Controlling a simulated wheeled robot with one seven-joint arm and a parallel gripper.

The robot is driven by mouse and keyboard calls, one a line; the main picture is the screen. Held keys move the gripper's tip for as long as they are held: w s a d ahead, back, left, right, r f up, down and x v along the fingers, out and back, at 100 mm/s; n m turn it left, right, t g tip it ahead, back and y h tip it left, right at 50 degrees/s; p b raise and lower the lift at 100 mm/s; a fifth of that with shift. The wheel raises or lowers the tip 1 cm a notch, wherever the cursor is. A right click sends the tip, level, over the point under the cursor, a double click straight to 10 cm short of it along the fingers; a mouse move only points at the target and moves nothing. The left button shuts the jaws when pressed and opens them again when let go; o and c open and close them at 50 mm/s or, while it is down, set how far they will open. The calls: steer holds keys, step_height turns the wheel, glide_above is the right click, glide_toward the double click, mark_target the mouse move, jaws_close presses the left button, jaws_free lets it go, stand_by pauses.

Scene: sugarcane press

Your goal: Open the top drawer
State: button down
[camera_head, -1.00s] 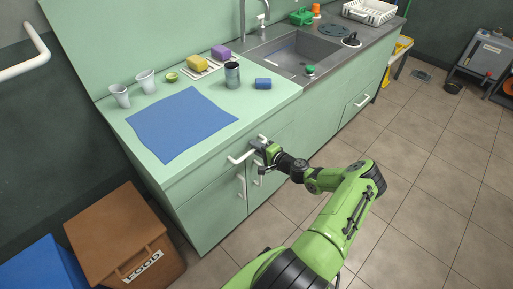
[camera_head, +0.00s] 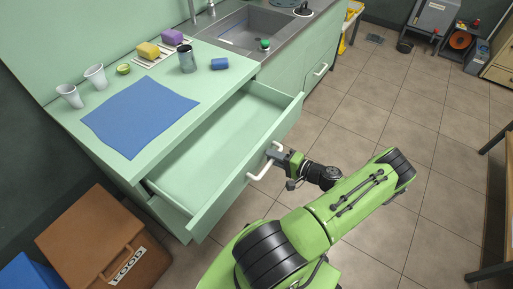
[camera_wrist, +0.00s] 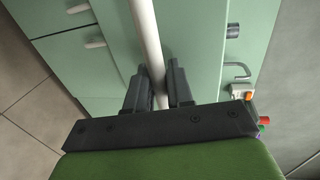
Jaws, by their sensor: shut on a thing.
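The top drawer (camera_head: 222,150) of the pale green counter is pulled well out, and its inside looks empty. Its white bar handle (camera_head: 262,168) is on the drawer front. My gripper (camera_head: 273,155) is shut on this handle, near its right end in the head view. In the wrist view the handle (camera_wrist: 147,40) runs between the two dark fingers of my gripper (camera_wrist: 159,88). The fingertips partly hide the bar there.
A blue cloth (camera_head: 140,115), two cups, a tin (camera_head: 186,58) and sponges lie on the countertop above the drawer. A brown food bin (camera_head: 105,240) stands at lower left. Tiled floor (camera_head: 400,110) lies open to the right.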

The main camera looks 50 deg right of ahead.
steer(key=shift+f+v, duration=0.2)
steer(key=shift+v, duration=0.7)
steer(key=shift+f+v, duration=0.15)
steer(key=shift+v, duration=0.75)
steer(key=shift+s, duration=0.1)
steer(key=c, duration=1.1)
jaws_free()
steer(key=shift+c, duration=0.2)
steer(key=p+v, duration=0.1)
steer(key=v, duration=1.4)
steer(key=shift+s, duration=0.35)
